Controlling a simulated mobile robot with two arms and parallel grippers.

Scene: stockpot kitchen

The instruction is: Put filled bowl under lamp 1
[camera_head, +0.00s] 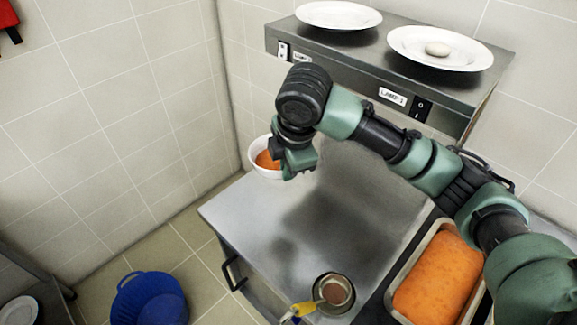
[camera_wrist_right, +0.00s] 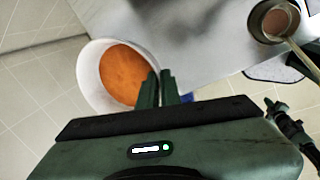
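My right gripper (camera_head: 298,168) is shut on the rim of a white bowl (camera_head: 257,169) filled with orange food. The bowl is in the air by the far left edge of the steel counter (camera_head: 245,212). In the wrist view, the fingers (camera_wrist_right: 158,82) meet the right side of the bowl (camera_wrist_right: 88,72). A steel lamp shelf (camera_head: 345,62) hangs on the back wall. Its right label reads "LAMP 1" (camera_head: 392,97), beside a black switch (camera_head: 421,109). My left gripper is out of view.
A deep pan of orange food (camera_head: 440,275) sits at the right. A small steel pot (camera_head: 335,291) with a ladle is at the counter's front. Plates (camera_head: 338,15) stand on the shelf. A blue basket (camera_head: 148,298) is on the floor. The counter middle is clear.

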